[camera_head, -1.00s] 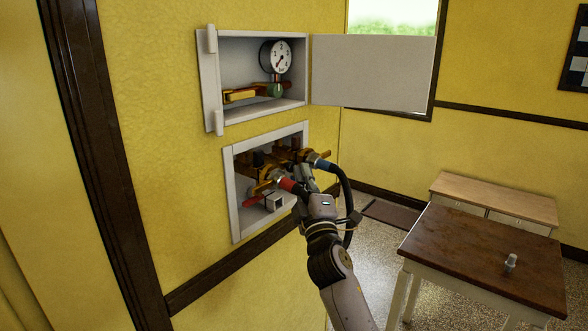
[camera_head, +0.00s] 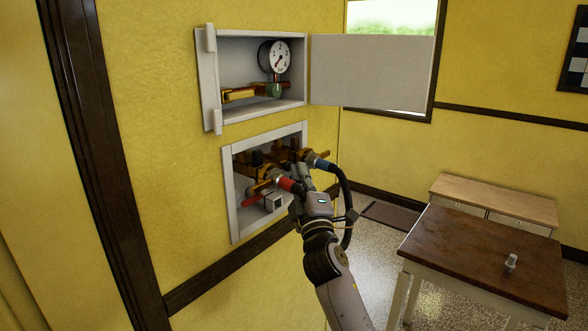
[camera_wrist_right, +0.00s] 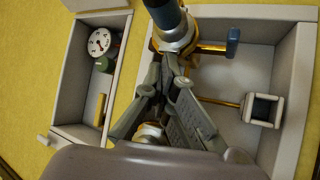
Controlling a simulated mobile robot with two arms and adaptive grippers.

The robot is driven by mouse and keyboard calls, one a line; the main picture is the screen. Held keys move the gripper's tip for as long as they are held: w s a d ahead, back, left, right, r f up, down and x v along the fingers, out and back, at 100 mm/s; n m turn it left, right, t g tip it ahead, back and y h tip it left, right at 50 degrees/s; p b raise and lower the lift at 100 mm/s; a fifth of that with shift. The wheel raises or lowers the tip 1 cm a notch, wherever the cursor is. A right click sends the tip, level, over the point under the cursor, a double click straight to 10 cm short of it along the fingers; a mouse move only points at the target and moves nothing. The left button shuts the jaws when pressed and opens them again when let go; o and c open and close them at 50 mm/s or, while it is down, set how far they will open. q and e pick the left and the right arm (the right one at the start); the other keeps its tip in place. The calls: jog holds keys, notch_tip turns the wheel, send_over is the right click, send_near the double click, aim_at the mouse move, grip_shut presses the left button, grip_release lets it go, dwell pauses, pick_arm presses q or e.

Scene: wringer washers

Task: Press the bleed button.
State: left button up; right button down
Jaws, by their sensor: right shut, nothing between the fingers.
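The lower wall recess (camera_head: 234,222) holds brass pipework with valves. A small grey box with a dark square face (camera_head: 273,203) sits low in it, and shows in the right wrist view (camera_wrist_right: 262,109) on a brass stem. The upper recess holds a round gauge (camera_head: 280,58) and a green round part (camera_head: 273,90) below it; the green part also shows in the wrist view (camera_wrist_right: 104,65). No label shows which part is the bleed button. My right gripper (camera_head: 299,178) is shut and empty, at the lower recess's opening between the hose ends; contact cannot be told. My left gripper is not in view.
A red-ended fitting (camera_head: 290,186) and a blue-ended fitting (camera_head: 320,163) with a black hose (camera_head: 347,195) crowd my right gripper. The upper recess's door (camera_head: 370,72) stands open to the right. A brown-topped table (camera_head: 480,255) stands at the lower right.

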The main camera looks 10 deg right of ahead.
jog(key=shift+s, duration=0.3)
jog(key=s+d+p, duration=0.1)
jog(key=s+d, duration=0.1)
jog(key=s+d+p, duration=0.1)
jog(key=s+p, duration=0.1)
jog(key=shift+s+d, duration=0.25)
jog(key=shift+d, duration=0.1)
dwell(0.7)
